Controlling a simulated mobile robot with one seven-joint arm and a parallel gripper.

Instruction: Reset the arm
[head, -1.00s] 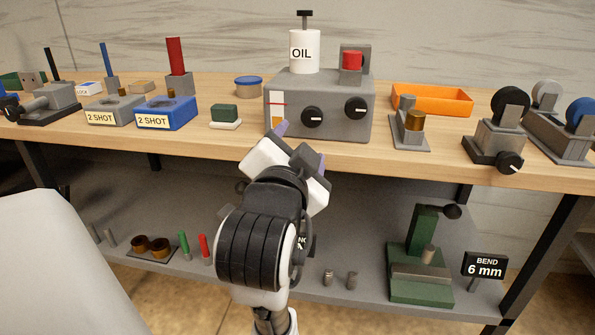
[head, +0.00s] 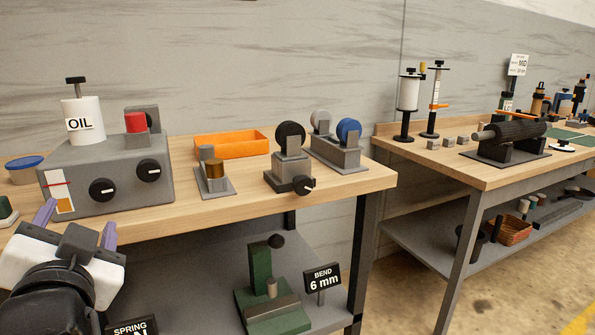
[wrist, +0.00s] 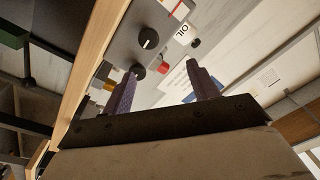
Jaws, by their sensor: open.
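My gripper (head: 77,222) is at the lower left of the head view, in front of the left bench's front edge. Its two purple fingers are apart with nothing between them. The fingers also show in the wrist view (wrist: 163,90), spread and empty. The grey machine (head: 108,175) with two black knobs, a white OIL bottle (head: 83,119) and a red cap (head: 135,122) stands on the bench just beyond the gripper. The gripper appears apart from it. The same grey machine shows tilted in the wrist view (wrist: 135,22).
An orange tray (head: 232,147) and several small fixtures stand on the left wooden bench (head: 235,207). A green press (head: 270,295) and a BEND 6 mm sign (head: 322,279) are on its lower shelf. A second bench (head: 485,172) stands to the right, past a gap.

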